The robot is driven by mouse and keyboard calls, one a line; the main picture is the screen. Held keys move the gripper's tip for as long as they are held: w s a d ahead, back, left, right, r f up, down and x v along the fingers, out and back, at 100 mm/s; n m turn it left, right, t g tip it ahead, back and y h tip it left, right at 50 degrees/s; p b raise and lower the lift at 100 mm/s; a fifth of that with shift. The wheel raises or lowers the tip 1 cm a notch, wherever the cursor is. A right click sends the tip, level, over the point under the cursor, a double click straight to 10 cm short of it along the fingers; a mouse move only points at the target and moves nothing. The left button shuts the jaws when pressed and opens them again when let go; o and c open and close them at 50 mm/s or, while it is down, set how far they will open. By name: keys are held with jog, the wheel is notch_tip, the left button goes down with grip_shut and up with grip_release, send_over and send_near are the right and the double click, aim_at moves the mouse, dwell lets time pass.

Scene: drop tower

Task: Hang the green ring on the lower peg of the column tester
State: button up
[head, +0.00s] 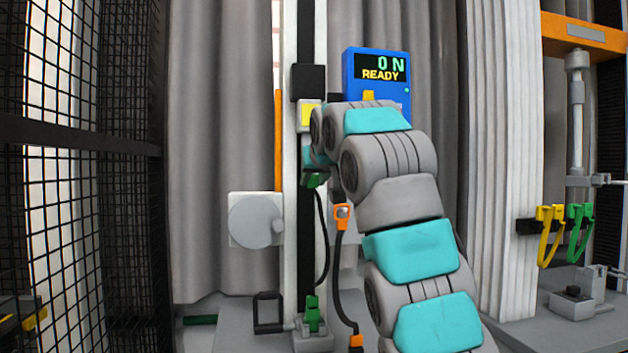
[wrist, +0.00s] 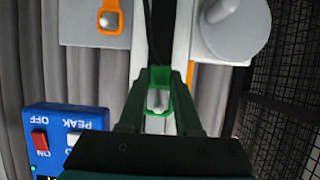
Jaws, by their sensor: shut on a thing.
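The green ring (wrist: 161,73) is between the two fingers of my gripper (wrist: 158,102) in the wrist view, and the gripper is shut on it. A pale grey post-like piece shows inside the ring's opening; I cannot tell whether the ring is around it or in front of it. In the head view the green ring (head: 314,180) shows just below my wrist, in front of the column tester (head: 291,215), with a black cable hanging from it. My arm hides most of the gripper and the column part behind it. I cannot make out the lower peg for certain.
An orange ring (head: 342,215) with a dark cable hangs right of the column. A blue readout box (head: 376,75) shows "0 N READY". A grey round knob (head: 256,221) stands left. Yellow (head: 550,235) and green (head: 580,235) loops hang at far right. Black mesh (head: 65,70) is at left.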

jog(key=shift+s, duration=0.1)
jog(key=s+b, duration=0.1)
jog(key=s+d+b, duration=0.1)
jog(key=s, duration=0.1)
jog(key=s+b, duration=0.1)
jog(key=s, duration=0.1)
jog(key=shift+s+d+b, duration=0.15)
jog(key=shift+d+b, duration=0.15)
jog(key=shift+b, duration=0.05)
dwell(0.8)
jog(key=w+d+f+b, duration=0.4)
jog(key=w+d+f, duration=0.1)
jog(key=d+f, duration=0.2)
jog(key=w+d+f+b, duration=0.5)
jog(key=d+f, duration=0.2)
jog(key=f, duration=0.3)
jog(key=shift+d, duration=0.15)
jog(key=shift+w, duration=0.25)
